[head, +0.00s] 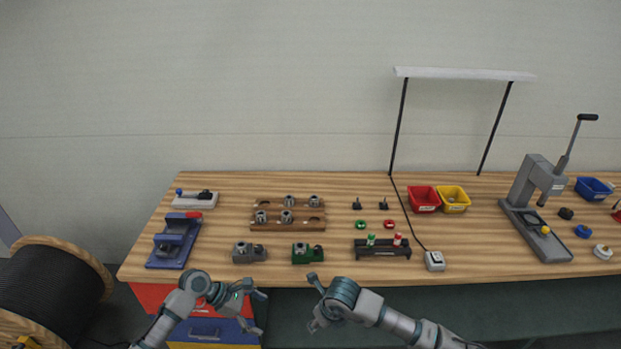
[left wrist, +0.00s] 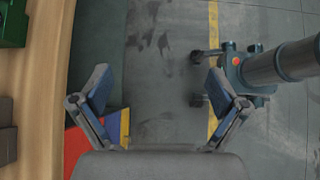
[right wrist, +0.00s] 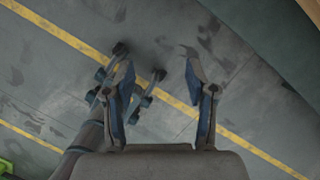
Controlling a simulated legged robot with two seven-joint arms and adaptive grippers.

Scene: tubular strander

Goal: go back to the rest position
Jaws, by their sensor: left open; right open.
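My left gripper (head: 258,312) is in front of the bench's front edge in the head view, open and empty. In the left wrist view its two fingers (left wrist: 158,95) stand wide apart over the floor. My right gripper (head: 314,303) is also in front of the bench edge, to the right of the left one, with its fingers pointing left. Neither gripper touches anything on the bench.
The wooden bench (head: 330,275) carries a grey fixture (head: 249,252), a green fixture (head: 307,253), a wooden rack (head: 262,226), red (head: 423,199) and yellow bins (head: 453,200) and a lever press (head: 540,195). A cable drum (head: 55,290) stands at left. Floor before the bench is clear.

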